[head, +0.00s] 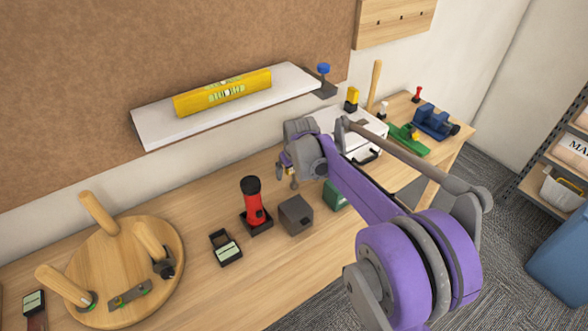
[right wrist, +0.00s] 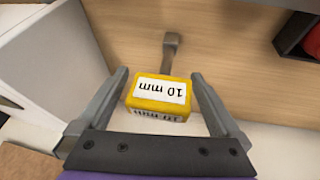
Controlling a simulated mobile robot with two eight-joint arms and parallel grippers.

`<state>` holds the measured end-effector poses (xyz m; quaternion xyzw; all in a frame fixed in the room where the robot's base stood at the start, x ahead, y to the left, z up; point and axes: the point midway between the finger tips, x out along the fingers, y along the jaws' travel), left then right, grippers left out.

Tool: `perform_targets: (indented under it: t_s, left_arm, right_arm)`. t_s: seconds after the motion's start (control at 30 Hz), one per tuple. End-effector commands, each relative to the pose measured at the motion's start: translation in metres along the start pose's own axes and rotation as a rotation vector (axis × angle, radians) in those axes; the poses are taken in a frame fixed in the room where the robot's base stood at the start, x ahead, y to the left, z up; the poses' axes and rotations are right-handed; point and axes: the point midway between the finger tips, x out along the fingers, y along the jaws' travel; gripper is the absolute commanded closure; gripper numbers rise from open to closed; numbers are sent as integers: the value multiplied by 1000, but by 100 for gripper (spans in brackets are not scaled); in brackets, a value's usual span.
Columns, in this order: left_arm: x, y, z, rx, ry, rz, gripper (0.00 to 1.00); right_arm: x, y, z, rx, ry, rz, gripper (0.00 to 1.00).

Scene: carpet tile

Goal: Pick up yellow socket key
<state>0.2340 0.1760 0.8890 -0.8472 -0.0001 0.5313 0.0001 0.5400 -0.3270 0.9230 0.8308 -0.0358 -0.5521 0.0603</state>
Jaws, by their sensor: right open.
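The yellow socket key (right wrist: 160,96) shows in the right wrist view as a yellow block handle marked "10 mm", with a grey metal shaft reaching away towards the wood tabletop. My right gripper (right wrist: 160,75) is open, with one finger on each side of the handle. Small gaps show beside the handle, so the fingers do not look closed on it. In the head view my right gripper (head: 288,168) is over the back of the table, left of the white case; the key is mostly hidden there by my gripper. My left gripper is not in view.
A red torch (head: 253,208) in a black base, a grey box (head: 295,215) and a black meter (head: 225,248) stand nearby on the table. A white case (head: 345,125) is to the right. A white shelf (head: 165,128) with a yellow level (head: 222,92) is above left.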

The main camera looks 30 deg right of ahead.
Motion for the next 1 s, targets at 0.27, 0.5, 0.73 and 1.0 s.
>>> perform_targets:
  t_s: [0.27, 0.5, 0.73, 1.0]
  left_arm:
    - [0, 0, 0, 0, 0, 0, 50]
    - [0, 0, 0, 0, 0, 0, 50]
    - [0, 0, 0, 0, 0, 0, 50]
    - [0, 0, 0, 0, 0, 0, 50]
  right_arm:
    - [1, 0, 0, 0, 0, 0, 11]
    - [1, 0, 0, 0, 0, 0, 54]
    - [1, 0, 0, 0, 0, 0, 95]
    - [0, 0, 0, 0, 0, 0, 100]
